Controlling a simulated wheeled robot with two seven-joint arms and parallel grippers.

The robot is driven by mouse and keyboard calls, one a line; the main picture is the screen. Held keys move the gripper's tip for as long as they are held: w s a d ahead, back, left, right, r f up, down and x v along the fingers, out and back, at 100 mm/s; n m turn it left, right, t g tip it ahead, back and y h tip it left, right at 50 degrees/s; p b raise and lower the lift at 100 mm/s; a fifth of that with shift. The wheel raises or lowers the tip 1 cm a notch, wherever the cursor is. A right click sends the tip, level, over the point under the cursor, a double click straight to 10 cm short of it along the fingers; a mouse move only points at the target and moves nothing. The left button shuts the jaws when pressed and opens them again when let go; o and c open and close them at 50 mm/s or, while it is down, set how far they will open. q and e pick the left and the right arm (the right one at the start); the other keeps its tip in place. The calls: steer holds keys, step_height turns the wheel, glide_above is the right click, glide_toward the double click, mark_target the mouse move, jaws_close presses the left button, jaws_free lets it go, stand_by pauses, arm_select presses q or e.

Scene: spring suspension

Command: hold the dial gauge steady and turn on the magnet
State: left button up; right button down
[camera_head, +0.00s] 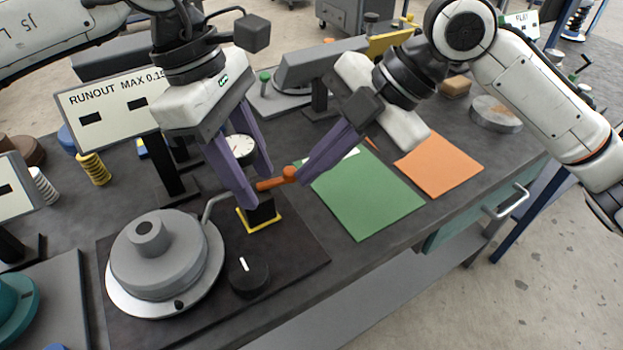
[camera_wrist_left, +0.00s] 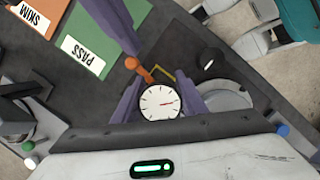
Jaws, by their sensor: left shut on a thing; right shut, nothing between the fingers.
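The dial gauge (camera_head: 240,147) has a round white face. It sits between the purple fingers of my left gripper (camera_head: 254,188), which is shut on it; its face shows fully in the left wrist view (camera_wrist_left: 160,103). Below it stands a black block (camera_head: 261,212) with a yellow border at its foot. An orange lever (camera_head: 275,181) points right from the block's top. My right gripper (camera_head: 303,177) is shut and empty, its tips at the lever's knobbed end; I cannot tell whether they touch. A black knob (camera_head: 248,277) with a white mark is in front of the block.
A grey stepped disc (camera_head: 158,262) stands on the dark plate (camera_head: 305,262), left of the knob. A green mat (camera_head: 370,196) and an orange mat (camera_head: 440,164) lie to the right. A "RUNOUT MAX" sign (camera_head: 110,105) stands at the back left. Springs stand further left.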

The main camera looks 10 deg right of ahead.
steer(key=w+n+g, duration=0.1)
steer(key=w, duration=0.2)
steer(key=shift+n, duration=0.3)
steer(key=shift+a, duration=0.1)
steer(key=shift+s+a, duration=0.4)
steer(key=shift+s, duration=0.25)
steer(key=d+f+v, duration=0.1)
steer(key=d+v, duration=0.1)
steer(key=v, duration=1)
steer(key=shift+w+d+f, duration=0.15)
steer(key=shift+w+d, duration=0.05)
